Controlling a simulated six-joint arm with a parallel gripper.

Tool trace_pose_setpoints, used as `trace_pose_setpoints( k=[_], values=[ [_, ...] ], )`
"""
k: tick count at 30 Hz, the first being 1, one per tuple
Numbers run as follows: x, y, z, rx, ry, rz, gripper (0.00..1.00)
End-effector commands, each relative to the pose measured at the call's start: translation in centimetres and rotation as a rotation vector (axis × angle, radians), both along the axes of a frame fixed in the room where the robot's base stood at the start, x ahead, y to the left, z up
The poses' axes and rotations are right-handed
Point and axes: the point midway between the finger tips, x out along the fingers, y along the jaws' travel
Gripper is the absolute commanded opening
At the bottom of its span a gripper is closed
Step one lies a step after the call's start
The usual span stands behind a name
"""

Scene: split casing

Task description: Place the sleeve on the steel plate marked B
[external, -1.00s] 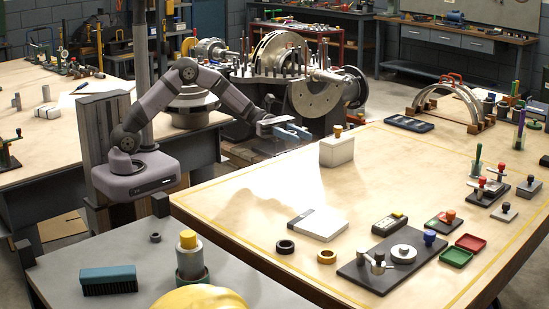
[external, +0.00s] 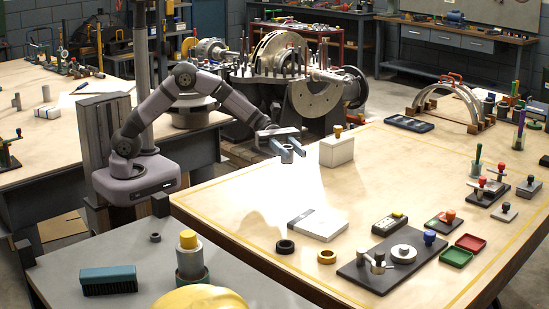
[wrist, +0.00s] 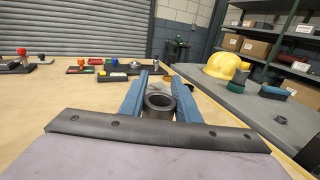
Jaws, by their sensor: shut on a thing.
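My gripper (external: 290,147) is shut on a grey metal sleeve (external: 287,156), held at the blue fingertips near the back left part of the large wooden table. In the wrist view the sleeve (wrist: 159,102) is a short hollow cylinder, its open bore showing, between the two blue fingers. A dark plate (external: 350,268) with a round steel disc (external: 403,253) lies at the table's front. Small steel plates with knobs, such as one with a black knob (external: 504,213), are at the right. I cannot read a letter B on any of them.
A pale block with a yellow-topped knob (external: 337,150) stands just right of my gripper. The table's left middle is clear.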

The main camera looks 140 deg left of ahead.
Motion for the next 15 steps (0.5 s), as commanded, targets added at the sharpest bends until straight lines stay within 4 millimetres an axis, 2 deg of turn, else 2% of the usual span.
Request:
trace_pose_setpoints(
  k=[1,6,9,15],
  values=[
    [1.4,-2.5,-0.3,0.001,-0.002,-0.051,0.01],
    [5.0,-9.9,-0.2,0.003,-0.004,-0.193,0.01],
    [6.7,-13.6,0.2,0.003,-0.004,-0.255,0.01],
    [10.0,-18.8,1.3,0.001,-0.004,-0.301,0.01]
  ],
)
